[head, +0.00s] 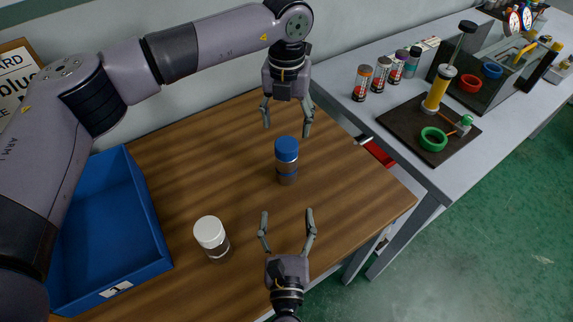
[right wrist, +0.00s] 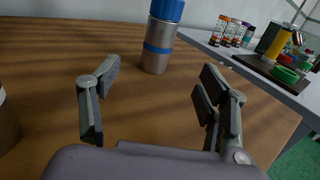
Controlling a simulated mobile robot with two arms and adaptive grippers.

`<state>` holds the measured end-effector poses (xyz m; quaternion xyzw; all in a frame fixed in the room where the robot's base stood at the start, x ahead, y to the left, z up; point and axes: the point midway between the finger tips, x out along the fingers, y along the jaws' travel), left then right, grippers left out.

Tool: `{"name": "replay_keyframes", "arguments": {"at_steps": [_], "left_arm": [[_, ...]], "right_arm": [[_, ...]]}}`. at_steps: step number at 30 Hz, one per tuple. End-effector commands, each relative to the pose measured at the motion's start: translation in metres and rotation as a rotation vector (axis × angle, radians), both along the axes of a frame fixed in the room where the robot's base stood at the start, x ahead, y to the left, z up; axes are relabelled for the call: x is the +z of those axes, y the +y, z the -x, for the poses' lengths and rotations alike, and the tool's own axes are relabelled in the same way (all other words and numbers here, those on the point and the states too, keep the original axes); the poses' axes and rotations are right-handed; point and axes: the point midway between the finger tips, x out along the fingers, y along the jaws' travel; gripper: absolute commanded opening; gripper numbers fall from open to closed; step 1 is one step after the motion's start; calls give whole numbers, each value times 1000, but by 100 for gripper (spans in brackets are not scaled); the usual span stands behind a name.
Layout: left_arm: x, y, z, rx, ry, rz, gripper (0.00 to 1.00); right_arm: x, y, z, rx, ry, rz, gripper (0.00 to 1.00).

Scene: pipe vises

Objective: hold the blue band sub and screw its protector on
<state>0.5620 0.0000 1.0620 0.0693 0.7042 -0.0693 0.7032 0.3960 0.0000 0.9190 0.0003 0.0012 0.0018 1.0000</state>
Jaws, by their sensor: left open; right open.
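The blue band sub (head: 288,176) stands upright on the wooden table, a grey metal cylinder with a blue band. A blue protector (head: 286,147) sits on its top; whether it is screwed tight I cannot tell. In the right wrist view the sub (right wrist: 156,60) and the protector (right wrist: 167,10) show ahead, the protector cut by the top edge. My left gripper (head: 287,130) is open and empty, just behind and above the sub, pointing down. My right gripper (head: 287,212) is open and empty in front of the sub, its fingers pointing toward it, apart from it.
A white-topped cylinder (head: 210,233) stands to the left front. A blue bin (head: 160,265) lies at the table's left. On the grey bench (head: 450,180) at right are several small bottles and a dark board (head: 400,122) with a green ring. The wood around the sub is clear.

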Motion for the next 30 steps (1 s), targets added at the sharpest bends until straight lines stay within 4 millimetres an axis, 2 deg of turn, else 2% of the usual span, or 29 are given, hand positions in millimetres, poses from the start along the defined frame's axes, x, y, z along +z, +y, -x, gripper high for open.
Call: {"name": "replay_keyframes", "arguments": {"at_steps": [21,25,30], "left_arm": [[0,0,0,0,0,0,62],[0,0,0,0,0,0,62],[0,0,0,0,0,0,62]], "right_arm": [[1,0,-136,-2,-2,1,69],[1,1,-152,0,-2,1,69],[1,0,-162,-1,-1,0,69]]}}
